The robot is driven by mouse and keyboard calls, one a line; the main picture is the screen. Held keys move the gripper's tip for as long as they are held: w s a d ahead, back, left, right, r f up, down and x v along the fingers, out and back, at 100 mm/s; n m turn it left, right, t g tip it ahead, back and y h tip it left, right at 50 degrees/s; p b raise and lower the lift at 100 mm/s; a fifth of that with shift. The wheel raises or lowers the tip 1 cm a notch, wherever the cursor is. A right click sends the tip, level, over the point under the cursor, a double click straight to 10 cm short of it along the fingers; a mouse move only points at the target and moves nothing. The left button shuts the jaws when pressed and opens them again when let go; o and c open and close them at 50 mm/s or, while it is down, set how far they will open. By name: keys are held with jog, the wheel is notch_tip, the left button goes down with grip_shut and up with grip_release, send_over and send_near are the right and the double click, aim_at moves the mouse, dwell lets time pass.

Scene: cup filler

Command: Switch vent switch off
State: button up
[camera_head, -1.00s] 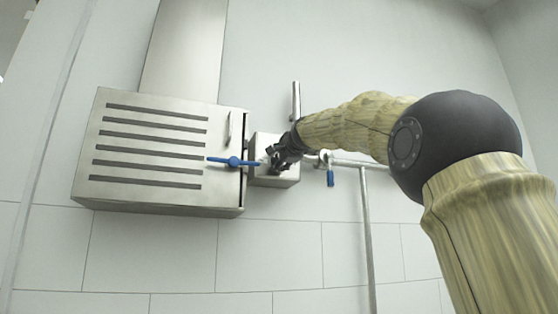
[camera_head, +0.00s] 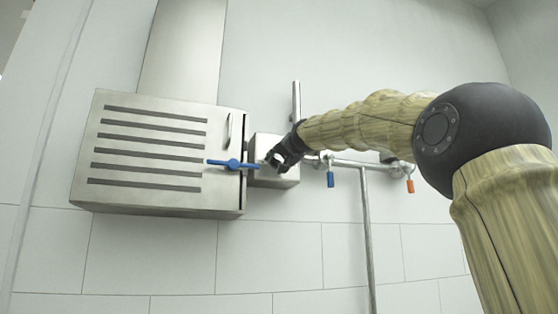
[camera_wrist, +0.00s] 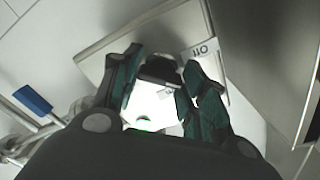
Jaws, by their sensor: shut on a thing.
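The vent switch box (camera_head: 263,144) is a small grey metal box on the wall, just right of the slatted vent housing (camera_head: 155,155). My gripper (camera_head: 275,159) is in front of this box and hides part of its face. In the wrist view my gripper (camera_wrist: 158,78) has its two fingers on either side of a dark, rounded piece with a bright white area (camera_wrist: 150,105) below it. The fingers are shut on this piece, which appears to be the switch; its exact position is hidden. A white label (camera_wrist: 203,52) with dark marks sits beside the right finger.
A pipe (camera_head: 362,164) runs right, with a blue-handled valve (camera_head: 330,179) and an orange-handled one (camera_head: 410,186). A vertical pipe drops below. The lower wall is clear.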

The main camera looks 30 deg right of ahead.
aim_at(276, 137)
jog(key=n, duration=0.4)
jog(key=shift+w+f+n, duration=0.1)
jog(key=shift+f+n, duration=0.15)
jog(key=shift+n, duration=1.95)
jog(key=o, duration=1)
jog(key=shift+r, duration=0.15)
jog(key=shift+r, duration=0.15)
jog(key=shift+d+r, duration=0.1)
jog(key=shift+r, duration=4.65)
